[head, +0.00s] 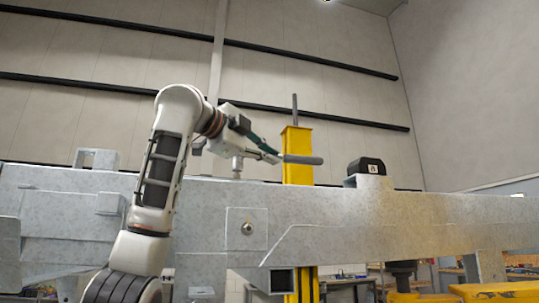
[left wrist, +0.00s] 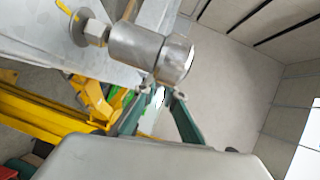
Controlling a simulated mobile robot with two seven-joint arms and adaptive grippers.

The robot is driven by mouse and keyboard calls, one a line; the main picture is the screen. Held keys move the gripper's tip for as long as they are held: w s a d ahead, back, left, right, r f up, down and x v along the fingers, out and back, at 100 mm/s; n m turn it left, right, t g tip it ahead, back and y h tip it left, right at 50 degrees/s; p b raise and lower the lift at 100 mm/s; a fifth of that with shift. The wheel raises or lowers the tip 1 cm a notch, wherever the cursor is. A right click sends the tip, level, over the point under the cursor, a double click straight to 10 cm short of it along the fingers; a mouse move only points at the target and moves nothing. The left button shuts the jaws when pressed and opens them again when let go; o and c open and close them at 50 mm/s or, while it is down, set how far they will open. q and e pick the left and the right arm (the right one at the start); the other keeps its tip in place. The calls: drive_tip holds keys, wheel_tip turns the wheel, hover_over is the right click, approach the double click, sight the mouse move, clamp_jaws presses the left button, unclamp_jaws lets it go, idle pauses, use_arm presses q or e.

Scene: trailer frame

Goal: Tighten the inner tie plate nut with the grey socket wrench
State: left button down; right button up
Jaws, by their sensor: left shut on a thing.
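My left gripper (head: 277,156) is shut on the grey socket wrench (head: 303,160), above the top edge of the trailer frame in the head view. In the left wrist view the green fingers of my left gripper (left wrist: 165,92) are at the wrench's shiny cylindrical head (left wrist: 150,52). A light metal nut (left wrist: 96,32) with a round washer (left wrist: 79,27) lies just left of the head, against the grey frame. The head lines up with the nut, close to or touching it; I cannot tell whether it is seated. My right gripper is not in view.
The galvanised trailer frame (head: 350,215) spans the head view. A square plate with a bolt (head: 247,229) is on its face. A yellow post (head: 298,150) stands behind the wrench, and a black-topped block (head: 367,166) sits to the right. Yellow stand parts (left wrist: 95,90) lie below the nut.

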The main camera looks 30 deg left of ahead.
use_arm(q)
drive_tip(key=shift+f, duration=0.2)
drive_tip(key=shift+f+b, duration=0.35)
drive_tip(key=shift+b, duration=0.15)
drive_tip(key=shift+f+b, duration=0.3)
drive_tip(key=shift+f, duration=0.05)
drive_tip(key=shift+f, duration=0.25)
